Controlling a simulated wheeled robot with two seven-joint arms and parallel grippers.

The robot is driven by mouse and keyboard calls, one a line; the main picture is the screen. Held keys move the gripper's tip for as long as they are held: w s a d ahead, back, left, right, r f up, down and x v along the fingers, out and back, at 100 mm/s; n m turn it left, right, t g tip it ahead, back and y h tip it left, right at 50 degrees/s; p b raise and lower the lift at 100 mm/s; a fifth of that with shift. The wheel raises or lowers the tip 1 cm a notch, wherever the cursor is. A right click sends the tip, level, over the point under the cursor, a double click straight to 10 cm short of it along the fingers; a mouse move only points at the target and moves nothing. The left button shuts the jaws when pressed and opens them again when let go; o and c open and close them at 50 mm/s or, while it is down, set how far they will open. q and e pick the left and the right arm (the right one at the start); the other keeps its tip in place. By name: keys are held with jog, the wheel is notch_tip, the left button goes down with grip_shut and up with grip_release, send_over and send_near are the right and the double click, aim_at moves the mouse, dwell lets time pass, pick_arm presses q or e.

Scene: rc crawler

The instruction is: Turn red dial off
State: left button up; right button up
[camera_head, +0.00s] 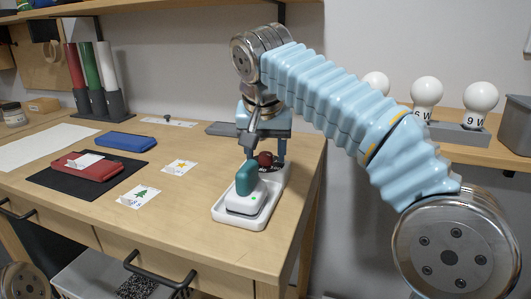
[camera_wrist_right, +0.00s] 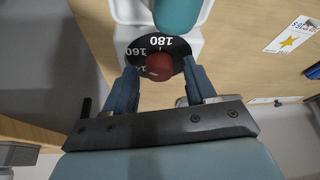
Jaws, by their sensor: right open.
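The red dial (camera_head: 265,158) sits on a white device (camera_head: 258,214) near the table's right edge. In the right wrist view the red dial (camera_wrist_right: 158,67) is a round knob on a black disc (camera_wrist_right: 178,50) marked 180 and 160, with another number partly hidden. A small green light shows on the device in the head view. My right gripper (camera_head: 265,155) points down over the dial, open, with one finger on each side. In the right wrist view my right gripper (camera_wrist_right: 162,70) shows gaps between the fingers and the knob. My left gripper is out of view.
A teal rounded piece (camera_head: 247,178) stands on the device close to the dial. Red (camera_head: 88,166) and blue (camera_head: 126,141) cases, cards (camera_head: 179,167) and colored rolls (camera_head: 90,68) lie or stand to the left. Light bulbs (camera_head: 427,91) stand on the right shelf.

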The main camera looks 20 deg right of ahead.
jog(key=shift+c, duration=0.5)
jog(key=c, duration=0.9)
jog(key=shift+c, duration=0.2)
